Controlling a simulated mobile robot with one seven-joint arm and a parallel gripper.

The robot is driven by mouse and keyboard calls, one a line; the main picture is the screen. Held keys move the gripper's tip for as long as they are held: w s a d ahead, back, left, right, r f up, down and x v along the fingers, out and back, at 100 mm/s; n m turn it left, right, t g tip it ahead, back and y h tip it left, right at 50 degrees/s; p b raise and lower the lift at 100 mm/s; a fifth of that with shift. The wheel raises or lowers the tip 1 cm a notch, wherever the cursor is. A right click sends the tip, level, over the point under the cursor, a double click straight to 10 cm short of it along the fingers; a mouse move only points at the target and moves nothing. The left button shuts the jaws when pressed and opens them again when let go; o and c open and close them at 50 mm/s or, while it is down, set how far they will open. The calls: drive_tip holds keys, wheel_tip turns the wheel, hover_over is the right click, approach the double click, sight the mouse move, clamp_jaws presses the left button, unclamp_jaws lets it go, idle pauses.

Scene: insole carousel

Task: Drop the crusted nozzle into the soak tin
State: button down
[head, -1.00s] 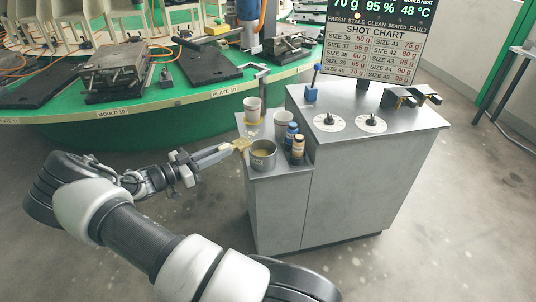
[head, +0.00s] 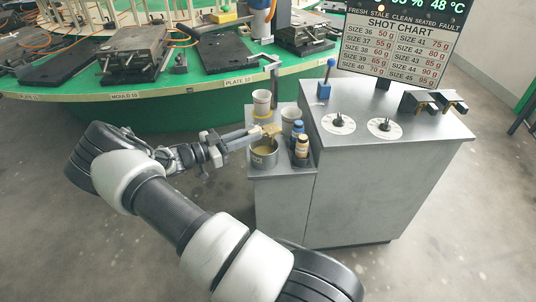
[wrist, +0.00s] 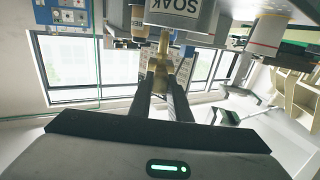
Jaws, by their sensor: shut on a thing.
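My gripper (head: 257,134) is shut on the crusted nozzle (head: 271,130), a tan-yellow piece held out past the fingertips. The grey soak tin (head: 262,162) stands on the low shelf of the grey cabinet, with yellowish contents showing inside. In the head view the nozzle appears above the tin, over its back rim; its exact height cannot be told. In the wrist view the nozzle (wrist: 162,62) sits between the fingers, and the tin (wrist: 178,14), lettered SOAK, shows just beyond it at the top.
A pale cup (head: 261,103) stands behind the tin, and another cup (head: 292,117) is partly hidden. A blue-capped bottle (head: 297,131) and a brown bottle (head: 302,148) stand close to the tin's right. The cabinet (head: 370,180) carries dials, a blue-knobbed lever and a shot chart sign.

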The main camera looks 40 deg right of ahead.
drive_tip(key=shift+f+b, duration=0.9)
drive_tip(key=shift+f, duration=2)
drive_tip(key=c, duration=1.6)
unclamp_jaws()
drive_tip(key=shift+o, duration=0.2)
drive_tip(key=shift+a, duration=0.1)
drive_tip(key=w+a, duration=0.2)
drive_tip(key=a, duration=1.5)
drive_tip(key=shift+b, duration=0.3)
drive_tip(key=shift+w, duration=0.1)
